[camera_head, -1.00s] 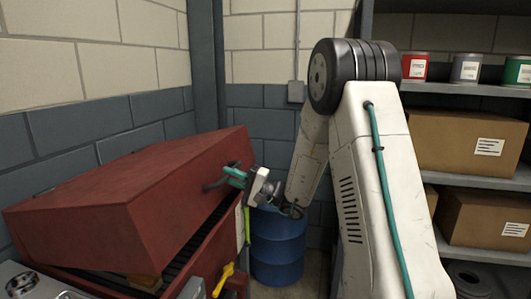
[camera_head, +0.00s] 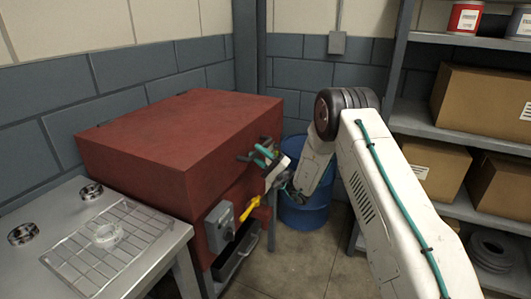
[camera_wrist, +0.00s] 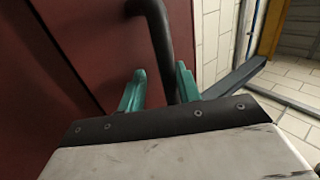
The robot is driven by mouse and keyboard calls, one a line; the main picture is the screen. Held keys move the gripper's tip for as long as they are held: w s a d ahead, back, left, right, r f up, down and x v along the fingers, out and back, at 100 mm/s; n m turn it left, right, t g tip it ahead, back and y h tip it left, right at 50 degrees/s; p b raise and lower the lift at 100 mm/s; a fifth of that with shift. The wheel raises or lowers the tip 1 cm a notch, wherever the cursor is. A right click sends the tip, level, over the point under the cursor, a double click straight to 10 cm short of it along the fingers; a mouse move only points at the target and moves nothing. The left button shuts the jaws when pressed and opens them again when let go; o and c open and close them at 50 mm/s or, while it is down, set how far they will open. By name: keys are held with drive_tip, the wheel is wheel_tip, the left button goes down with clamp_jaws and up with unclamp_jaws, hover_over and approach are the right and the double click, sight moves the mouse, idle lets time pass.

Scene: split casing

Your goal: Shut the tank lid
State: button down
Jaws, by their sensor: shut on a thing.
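The dark red tank lid (camera_head: 185,125) sits low and about level over the red tank body (camera_head: 258,190). I see no open gap between them from here, but the arm hides part of the front seam. My gripper (camera_head: 264,153) is at the lid's front, its teal fingers shut on the black lid handle (camera_head: 244,158). In the wrist view the dark handle bar (camera_wrist: 180,45) runs between the two teal fingertips (camera_wrist: 158,88), with the red face behind it.
A grey bench (camera_head: 150,270) with a wire rack (camera_head: 75,255) and metal rings stands left of the tank. A grey box (camera_head: 220,226) with a yellow lever (camera_head: 250,208) is on the tank's front. A blue drum (camera_head: 308,212) and loaded shelves (camera_head: 415,115) stand right. Floor between is clear.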

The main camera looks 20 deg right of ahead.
drive_tip(key=shift+s+f+m, duration=0.25)
drive_tip(key=shift+f+m, duration=0.05)
drive_tip(key=shift+f, duration=0.85)
drive_tip(key=shift+d, duration=0.15)
drive_tip(key=c, duration=1.4)
unclamp_jaws()
drive_tip(key=shift+o, duration=0.6)
drive_tip(key=shift+w+f, duration=0.1)
drive_tip(key=shift+w, duration=0.05)
drive_tip(key=shift+c, duration=0.3)
drive_tip(key=shift+r+v, duration=0.15)
drive_tip(key=shift+v, duration=1.75)
drive_tip(key=shift+r+v, duration=0.1)
drive_tip(key=shift+v, duration=1.75)
drive_tip(key=shift+d, duration=0.15)
